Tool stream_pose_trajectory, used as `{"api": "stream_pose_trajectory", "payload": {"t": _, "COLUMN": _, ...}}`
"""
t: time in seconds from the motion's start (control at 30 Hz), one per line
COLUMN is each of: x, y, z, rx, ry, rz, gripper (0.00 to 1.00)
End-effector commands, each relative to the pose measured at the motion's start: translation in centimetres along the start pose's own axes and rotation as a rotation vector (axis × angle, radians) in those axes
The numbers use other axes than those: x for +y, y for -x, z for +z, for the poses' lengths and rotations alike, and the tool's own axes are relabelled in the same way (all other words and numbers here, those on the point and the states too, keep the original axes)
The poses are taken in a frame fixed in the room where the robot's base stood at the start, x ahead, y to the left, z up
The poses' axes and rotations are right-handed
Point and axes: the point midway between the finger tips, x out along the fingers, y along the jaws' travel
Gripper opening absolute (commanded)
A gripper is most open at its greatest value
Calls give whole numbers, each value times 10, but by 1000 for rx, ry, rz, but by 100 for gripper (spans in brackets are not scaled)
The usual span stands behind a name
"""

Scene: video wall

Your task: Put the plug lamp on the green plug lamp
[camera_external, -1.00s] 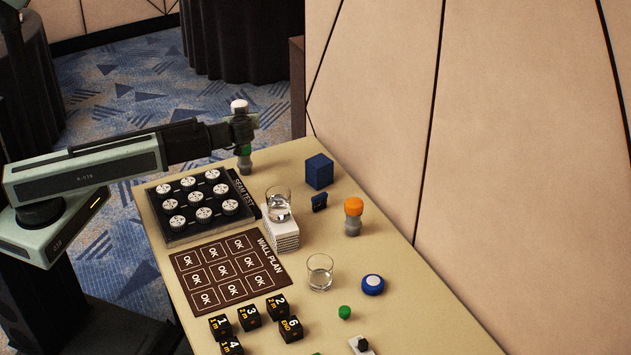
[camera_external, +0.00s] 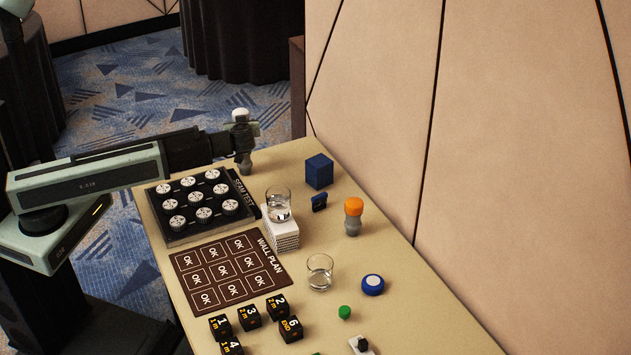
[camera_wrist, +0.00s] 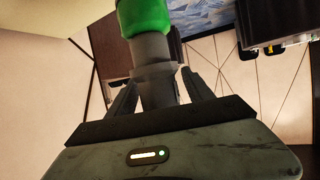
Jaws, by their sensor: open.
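A plug lamp with a white top (camera_external: 240,113) stands upright at the far end of the table, its grey lower part (camera_wrist: 156,82) between my fingers. The green plug lamp is directly below it; its green part (camera_wrist: 145,14) shows at the top of the wrist view, which looks upside down. The grey part meets the green part with no visible gap. In the external view my gripper hides the green part, and only the grey base (camera_external: 245,165) shows beneath. My gripper (camera_wrist: 160,92) is open around the white-topped lamp's grey part.
A black tray of round white pieces (camera_external: 174,238) is near my gripper. A glass (camera_external: 279,204) stands on white blocks, with a blue cube (camera_external: 319,171) and an orange-topped lamp (camera_external: 353,215) to the right. Another glass (camera_external: 320,271) stands nearer. The wall borders the table's right side.

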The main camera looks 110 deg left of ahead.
Motion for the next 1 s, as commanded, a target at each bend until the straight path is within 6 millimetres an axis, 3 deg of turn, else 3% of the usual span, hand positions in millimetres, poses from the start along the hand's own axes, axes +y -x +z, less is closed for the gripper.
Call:
{"api": "stream_pose_trajectory", "payload": {"t": 0.3, "x": 1, "y": 77, "z": -4, "rx": 0, "ry": -3, "rz": 4, "gripper": 60}}
{"api": "stream_pose_trajectory", "payload": {"t": 0.5, "x": 0, "y": 111, "z": -2, "rx": 0, "ry": -2, "rz": 1, "gripper": 60}}
{"api": "stream_pose_trajectory", "payload": {"t": 0.93, "x": 0, "y": 119, "z": 2, "rx": -3, "ry": -5, "rz": 1, "gripper": 60}}
{"api": "stream_pose_trajectory", "payload": {"t": 1.0, "x": 0, "y": 129, "z": 13, "rx": -36, "ry": -53, "rz": 16, "gripper": 60}}
